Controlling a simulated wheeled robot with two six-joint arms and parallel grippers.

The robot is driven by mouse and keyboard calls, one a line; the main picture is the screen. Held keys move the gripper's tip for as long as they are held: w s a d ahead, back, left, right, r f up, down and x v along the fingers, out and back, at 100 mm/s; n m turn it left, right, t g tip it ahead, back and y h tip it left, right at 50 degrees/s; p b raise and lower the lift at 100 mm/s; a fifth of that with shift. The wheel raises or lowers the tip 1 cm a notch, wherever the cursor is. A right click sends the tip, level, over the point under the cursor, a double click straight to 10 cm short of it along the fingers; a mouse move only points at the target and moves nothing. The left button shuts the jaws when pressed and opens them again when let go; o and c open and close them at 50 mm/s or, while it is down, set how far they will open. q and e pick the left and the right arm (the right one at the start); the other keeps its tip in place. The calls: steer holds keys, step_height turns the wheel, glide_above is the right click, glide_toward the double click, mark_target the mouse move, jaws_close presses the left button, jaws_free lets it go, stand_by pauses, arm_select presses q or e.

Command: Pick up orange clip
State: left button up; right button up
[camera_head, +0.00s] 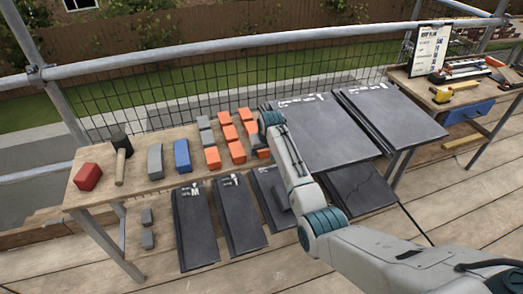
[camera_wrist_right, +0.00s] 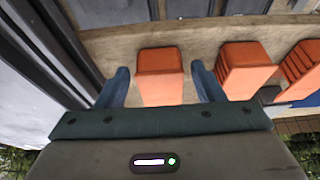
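Several orange clips stand in rows on the wooden bench; one front clip (camera_head: 237,152) shows in the head view. My right gripper (camera_head: 262,140) is over the bench at the right end of these rows, partly hiding a clip (camera_head: 262,154). In the right wrist view, my right gripper (camera_wrist_right: 161,78) is open, with a blue finger on each side of one orange clip (camera_wrist_right: 160,88). Gaps show between the clip and both fingers. Another orange clip (camera_wrist_right: 240,68) stands to the right of the fingers. My left gripper is not in view.
Left of the clips are a blue block (camera_head: 182,156), a grey block (camera_head: 155,161), a hammer (camera_head: 121,155) and a red block (camera_head: 88,177). Large dark tiles (camera_head: 320,130) lie close on the right. More tiles (camera_head: 240,215) lean below the bench front.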

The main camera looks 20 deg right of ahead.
steer(key=c, duration=1)
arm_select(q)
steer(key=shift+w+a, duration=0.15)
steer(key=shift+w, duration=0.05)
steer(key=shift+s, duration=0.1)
arm_select(e)
steer(key=shift+r, duration=0.45)
step_height(320, 180, up, 3)
steer(key=shift+w+f+b, duration=0.1)
steer(key=shift+f+b, duration=0.1)
steer(key=shift+b, duration=0.3)
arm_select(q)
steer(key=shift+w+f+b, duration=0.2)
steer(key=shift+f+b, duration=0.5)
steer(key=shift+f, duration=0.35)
arm_select(e)
steer(key=s+a, duration=0.2)
steer(key=s, duration=0.2)
steer(key=s+a+r, duration=0.1)
steer(key=s+a, duration=0.1)
steer(key=s, duration=0.3)
steer(key=s+a, duration=0.3)
steer(key=s, duration=0.2)
steer(key=shift+s+a+r, duration=0.1)
steer(key=shift+s+r, duration=0.15)
